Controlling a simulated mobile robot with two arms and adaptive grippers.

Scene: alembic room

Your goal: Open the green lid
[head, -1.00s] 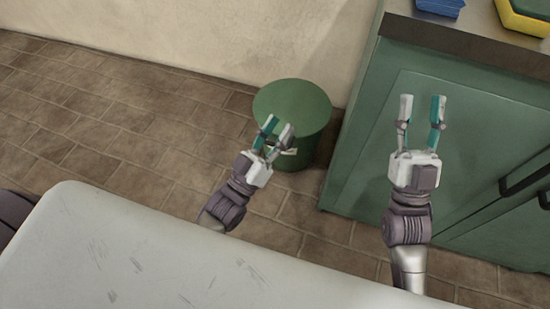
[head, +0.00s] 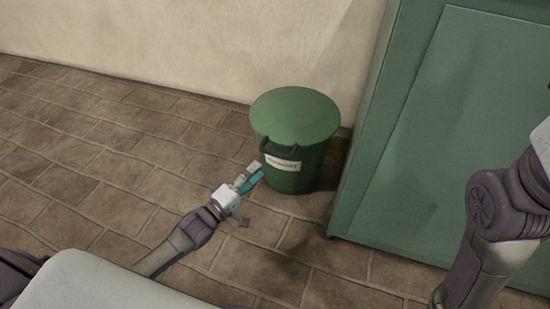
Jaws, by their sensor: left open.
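The green lid (head: 295,115) lies flat and shut on a round green bin (head: 308,172) that stands on the floor by the wall. A dark handle (head: 281,152) sticks out at the front of the rim, above a white label (head: 282,163). My left gripper (head: 254,174) is open and empty. It is at the bin's left front, a little below the handle; whether it touches the bin I cannot tell. My right arm shows at the right edge, but its fingers are out of view.
A green cabinet (head: 455,135) stands close to the right of the bin. The pale wall (head: 200,45) is behind the bin. The brick-tiled floor (head: 80,150) to the left is clear.

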